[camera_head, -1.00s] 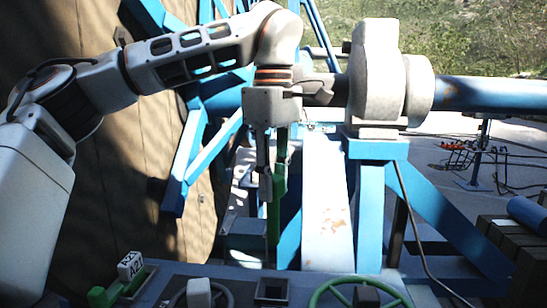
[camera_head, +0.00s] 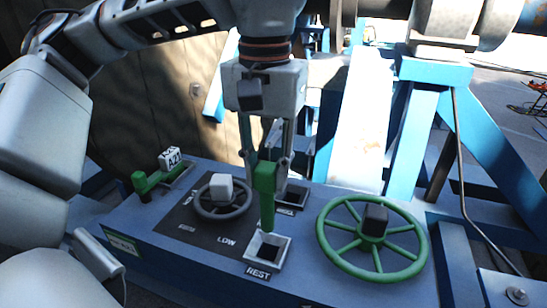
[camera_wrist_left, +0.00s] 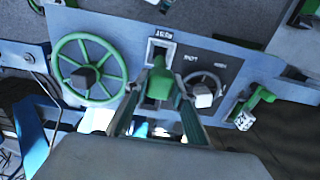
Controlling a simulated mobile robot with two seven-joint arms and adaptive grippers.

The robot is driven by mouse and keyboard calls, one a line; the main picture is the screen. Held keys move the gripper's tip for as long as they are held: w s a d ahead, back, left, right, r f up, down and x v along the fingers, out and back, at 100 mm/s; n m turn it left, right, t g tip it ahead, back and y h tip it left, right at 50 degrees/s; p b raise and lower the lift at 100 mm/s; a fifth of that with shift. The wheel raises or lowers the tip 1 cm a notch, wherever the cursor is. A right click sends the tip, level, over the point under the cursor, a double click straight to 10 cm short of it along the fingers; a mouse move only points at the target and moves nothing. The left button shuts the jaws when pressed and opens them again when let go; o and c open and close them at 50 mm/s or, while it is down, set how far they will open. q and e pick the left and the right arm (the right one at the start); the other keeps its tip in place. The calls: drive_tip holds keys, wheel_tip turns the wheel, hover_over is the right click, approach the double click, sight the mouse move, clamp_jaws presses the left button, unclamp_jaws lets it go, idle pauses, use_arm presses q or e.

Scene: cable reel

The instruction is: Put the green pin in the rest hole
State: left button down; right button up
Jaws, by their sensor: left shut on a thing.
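The green pin (camera_head: 266,182) hangs upright in my left gripper (camera_head: 267,162), whose fingers are shut on its upper part. The rest hole (camera_head: 268,251) is a square grey-rimmed socket with a dark opening, labelled REST, on the console's front. In the head view the pin's lower end overlaps the rest hole's back edge; I cannot tell its exact height or whether it has entered. In the left wrist view the green pin (camera_wrist_left: 159,84) shows between the fingers, with the rest hole (camera_wrist_left: 160,51) just beyond it. My right gripper is not in view.
The blue-grey console (camera_head: 165,235) carries a green handwheel (camera_head: 372,238) to the right and a small dark wheel (camera_head: 222,195) to the left. Another square socket (camera_head: 292,197) lies behind the pin. A green lever (camera_head: 147,182) with a white tag (camera_head: 170,158) stands at far left.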

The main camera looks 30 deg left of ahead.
sight(267, 231)
use_arm(q)
drive_tip(key=shift+a+f, duration=0.1)
drive_tip(key=shift+f, duration=2.3)
drive_tip(key=shift+f+b, duration=0.35)
drive_tip(key=shift+b, duration=0.25)
drive_tip(key=shift+f+b, duration=0.3)
drive_tip(key=shift+b, duration=0.05)
drive_tip(key=shift+f+b, duration=0.7)
drive_tip(key=shift+b, duration=0.1)
drive_tip(key=shift+f, duration=0.2)
drive_tip(key=shift+f+b, duration=0.85)
drive_tip(key=shift+b, duration=0.3)
drive_tip(key=shift+f+b, duration=0.8)
drive_tip(key=shift+b, duration=0.05)
drive_tip(key=shift+f+b, duration=0.5)
drive_tip(key=shift+f, duration=1.2)
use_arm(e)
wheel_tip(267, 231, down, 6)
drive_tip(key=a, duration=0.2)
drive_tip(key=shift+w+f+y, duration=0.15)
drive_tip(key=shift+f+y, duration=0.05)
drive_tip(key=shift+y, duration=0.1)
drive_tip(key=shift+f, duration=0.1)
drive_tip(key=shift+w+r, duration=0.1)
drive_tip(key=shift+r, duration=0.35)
